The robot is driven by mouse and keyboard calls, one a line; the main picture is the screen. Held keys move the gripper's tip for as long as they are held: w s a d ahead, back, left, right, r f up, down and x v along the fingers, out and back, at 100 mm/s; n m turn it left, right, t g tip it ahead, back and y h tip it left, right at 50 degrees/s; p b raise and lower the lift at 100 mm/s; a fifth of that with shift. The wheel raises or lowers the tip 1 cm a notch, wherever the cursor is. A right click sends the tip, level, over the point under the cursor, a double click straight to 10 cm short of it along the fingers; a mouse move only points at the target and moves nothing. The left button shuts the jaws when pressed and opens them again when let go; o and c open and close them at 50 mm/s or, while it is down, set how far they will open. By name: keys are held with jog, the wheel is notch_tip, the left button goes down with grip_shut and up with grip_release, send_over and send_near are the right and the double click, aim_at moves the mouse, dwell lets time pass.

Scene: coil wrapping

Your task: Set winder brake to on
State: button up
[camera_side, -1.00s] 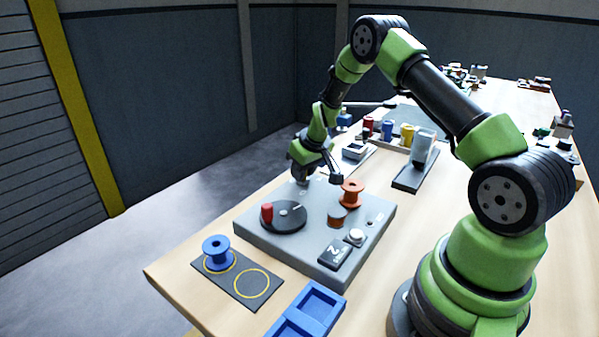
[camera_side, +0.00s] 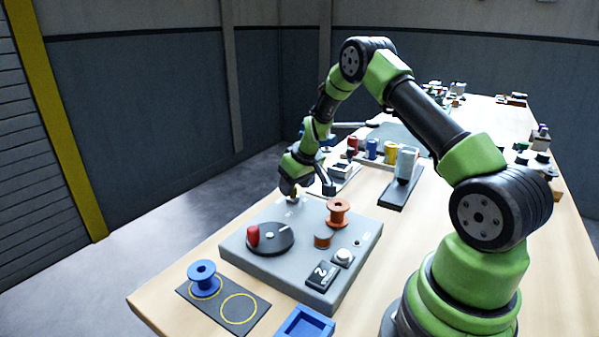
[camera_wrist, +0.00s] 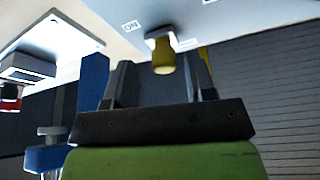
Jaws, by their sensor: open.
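The grey winder plate (camera_side: 250,270) lies on the table with a dark turntable that has a red knob (camera_side: 253,235). A small yellow-tipped brake lever (camera_side: 294,193) stands at its far corner. In the wrist view the lever's yellow tip (camera_wrist: 164,58) rises from a pale base, with a printed "ON" label (camera_wrist: 132,25) to its left. My gripper (camera_side: 288,187) is just above and beside the lever. In the wrist view my open gripper (camera_wrist: 163,75) has one finger on each side of the yellow tip, with space around it. I cannot tell the lever's setting.
A blue spool (camera_side: 202,272) stands on a dark mat in front. A blue tray (camera_side: 304,322) lies at the front edge.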

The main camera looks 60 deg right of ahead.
jog(key=v, duration=0.8)
jog(key=shift+s+r, duration=0.15)
jog(key=shift+r, duration=0.15)
jog(key=s+a+r+t, duration=0.1)
jog(key=s+a+r, duration=0.1)
jog(key=a+r, duration=0.7)
jog(key=s+a+r+y, duration=0.1)
jog(key=s+a+r, duration=0.1)
jog(key=s+a, duration=0.2)
jog(key=s+a+r+m+t+y, duration=0.1)
jog(key=s+a+r, duration=0.2)
jog(key=s, duration=0.5)
jog(key=s+a+r+y, duration=0.1)
jog(key=s+a+r, duration=0.1)
jog(key=s+a, duration=0.4)
jog(key=shift+s+r+t, duration=0.3)
jog(key=shift+s+t, duration=0.1)
jog(key=shift+s, duration=0.05)
jog(key=shift+d, duration=0.1)
dwell(0.6)
